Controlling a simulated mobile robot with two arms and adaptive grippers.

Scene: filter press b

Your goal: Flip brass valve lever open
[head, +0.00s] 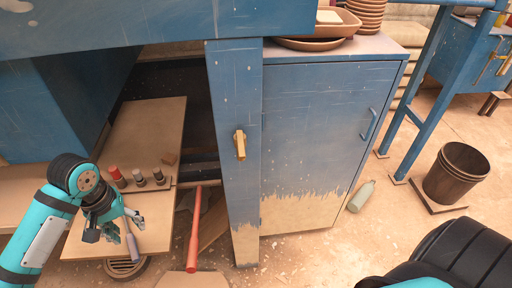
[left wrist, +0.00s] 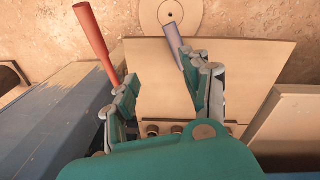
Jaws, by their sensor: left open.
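The brass valve lever (head: 240,145) is mounted on the front of the blue post (head: 232,100). It is small and yellow, and hangs roughly upright against the post. My left gripper (head: 115,228) is open at the lower left, over the wooden board and well to the left of and below the lever. In the left wrist view its two fingers (left wrist: 165,78) are spread. A tool with a grey-purple handle (left wrist: 174,42) shows by the right finger there; I cannot tell whether they touch. The lever is not seen in the left wrist view. My right gripper is out of view.
A red-handled tool (head: 194,230) leans between the board (head: 150,112) and the post. Several small knobbed pieces stand on the board. Right of the post are a blue cabinet (head: 320,120), a bottle (head: 361,196) and a brown bucket (head: 456,173). The space before the post looks clear.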

